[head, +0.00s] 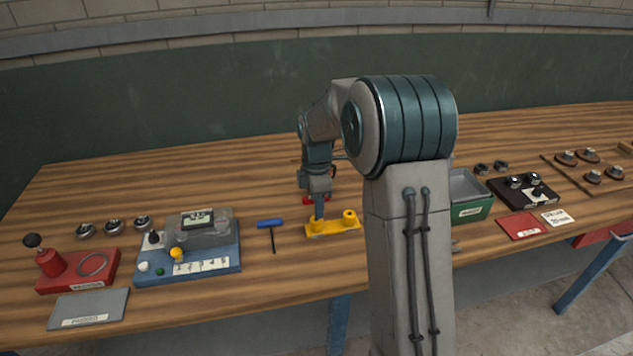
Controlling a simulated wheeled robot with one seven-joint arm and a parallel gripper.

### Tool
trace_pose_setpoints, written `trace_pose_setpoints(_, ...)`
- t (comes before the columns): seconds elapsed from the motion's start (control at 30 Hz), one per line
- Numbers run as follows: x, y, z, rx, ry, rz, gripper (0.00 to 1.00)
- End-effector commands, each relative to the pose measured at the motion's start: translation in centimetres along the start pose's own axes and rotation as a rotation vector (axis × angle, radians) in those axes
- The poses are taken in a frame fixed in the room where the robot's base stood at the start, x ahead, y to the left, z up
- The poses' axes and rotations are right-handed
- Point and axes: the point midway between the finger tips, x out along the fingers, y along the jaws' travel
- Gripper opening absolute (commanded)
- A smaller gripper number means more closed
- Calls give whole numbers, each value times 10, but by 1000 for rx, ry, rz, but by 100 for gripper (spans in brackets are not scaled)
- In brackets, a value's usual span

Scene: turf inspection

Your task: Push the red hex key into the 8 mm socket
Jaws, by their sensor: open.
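The yellow socket block (336,229) lies on the bench, with a raised round socket at its right end. Its size marks are too small to read, so I cannot tell which socket is 8 mm. My gripper (319,214) points down over the block's left part and is open. A red piece (307,200), likely the red hex key's handle, shows beside my fingers. The rest of it is hidden behind the gripper, so I cannot tell whether its shaft is in a socket or whether the fingers touch it.
Further left are a blue test fixture (215,262) and a red press (78,270). A green-sided bin (473,210) stands right of my arm. Bare bench lies in front of the block.

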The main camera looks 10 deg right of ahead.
Motion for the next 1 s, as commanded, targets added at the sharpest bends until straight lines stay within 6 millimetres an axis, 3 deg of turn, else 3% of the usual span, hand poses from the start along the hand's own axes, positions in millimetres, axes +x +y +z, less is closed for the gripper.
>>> trace_pose_setpoints(0.3,-71,0,0,0,0,5,41)
trace_pose_setpoints(0.5,-108,0,0,1,0,3,41)
trace_pose_setpoints(0.7,-124,0,0,1,0,1,41)
trace_pose_setpoints(1.0,-126,-1,0,5,-1,1,41)
